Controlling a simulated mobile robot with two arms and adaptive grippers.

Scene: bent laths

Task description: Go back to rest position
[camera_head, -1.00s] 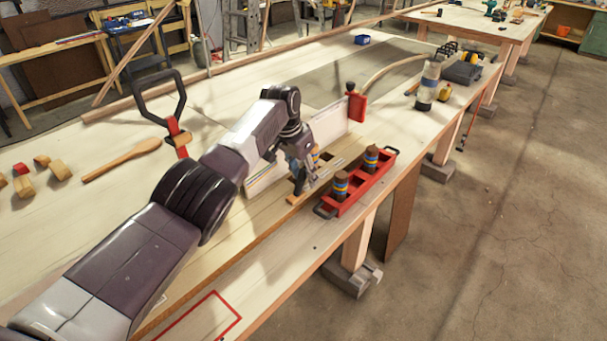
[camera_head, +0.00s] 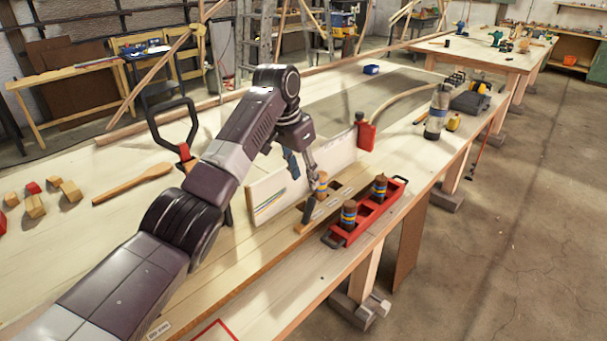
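My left arm reaches in from the lower left. Its gripper (camera_head: 302,172) points down over the wooden slotted board (camera_head: 334,195), near the white panel (camera_head: 272,195). Its two fingers show apart, with nothing seen between them. A wooden peg with blue and yellow bands (camera_head: 322,184) stands at the slotted board, just right of the fingers; whether they touch it is hard to tell. My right gripper is not in view.
A red tray (camera_head: 367,220) holds two banded pegs (camera_head: 348,216) (camera_head: 379,188) near the table's front edge. A red bottle (camera_head: 366,134) stands at the panel's far end. A black-handled tool (camera_head: 174,128), wooden spoon (camera_head: 133,183) and blocks (camera_head: 36,206) lie left.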

